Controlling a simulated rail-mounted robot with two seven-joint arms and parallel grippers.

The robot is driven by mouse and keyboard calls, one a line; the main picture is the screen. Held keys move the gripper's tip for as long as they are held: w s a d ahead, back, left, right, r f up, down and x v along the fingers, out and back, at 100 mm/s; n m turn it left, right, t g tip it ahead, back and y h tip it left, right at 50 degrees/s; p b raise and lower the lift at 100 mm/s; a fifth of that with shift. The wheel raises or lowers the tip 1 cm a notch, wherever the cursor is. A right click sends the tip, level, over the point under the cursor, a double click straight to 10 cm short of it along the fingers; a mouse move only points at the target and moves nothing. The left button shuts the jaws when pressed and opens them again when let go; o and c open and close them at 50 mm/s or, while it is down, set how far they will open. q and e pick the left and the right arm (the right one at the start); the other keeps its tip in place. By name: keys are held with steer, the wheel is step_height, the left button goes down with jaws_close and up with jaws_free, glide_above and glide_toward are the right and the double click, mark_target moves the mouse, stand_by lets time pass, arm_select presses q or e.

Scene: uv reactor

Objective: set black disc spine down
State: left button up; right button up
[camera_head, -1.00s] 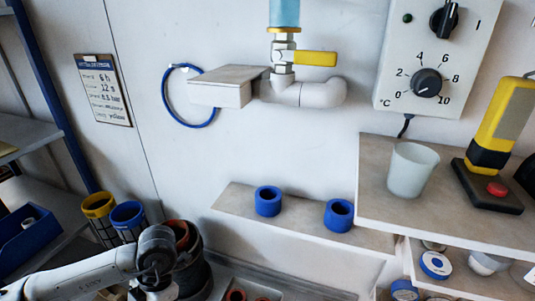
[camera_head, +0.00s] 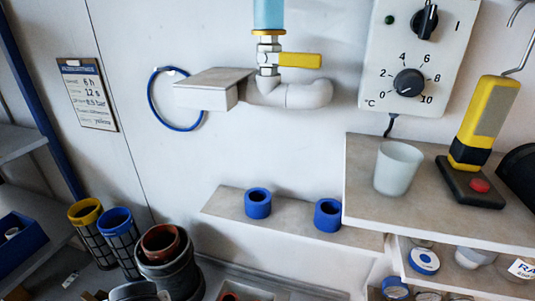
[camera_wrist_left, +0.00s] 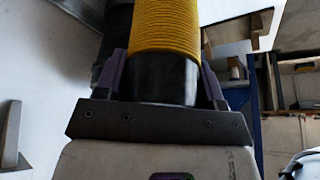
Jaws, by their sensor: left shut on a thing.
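My left gripper (camera_wrist_left: 166,82) shows in the left wrist view, with a purple finger on each side of a black cylindrical part with a yellow ribbed section (camera_wrist_left: 166,28). It is shut on this part, whose far end runs out of the picture. In the head view only a dark piece of my left arm shows at the bottom edge; the gripper is out of sight there. I cannot pick out a black disc with certainty. A dark rounded object (camera_head: 519,176) is cut off at the right edge of the head view. My right gripper is not in view.
Two blue rings (camera_head: 257,204) stand on a low shelf (camera_head: 292,225). A higher shelf (camera_head: 420,214) holds a frosted cup (camera_head: 397,168) and a yellow-black device (camera_head: 485,120). Dark nested pots (camera_head: 172,272) and wire baskets (camera_head: 118,246) stand lower left. A valve pipe (camera_head: 290,93) juts from the wall.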

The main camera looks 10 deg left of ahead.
arm_select(q)
steer(key=w+d+r+m+h+p, duration=0.1)
steer(key=d+r+m+p, duration=0.2)
steer(key=r, duration=0.5)
steer(key=w+d+r+m+t+h+p, duration=0.1)
steer(key=d+r+m+h+p, duration=0.1)
steer(key=d+r+m, duration=0.3)
step_height(320, 180, up, 4)
steer(key=shift+d+f+p, duration=0.25)
steer(key=shift+d+p, duration=0.4)
steer(key=shift+p, duration=0.2)
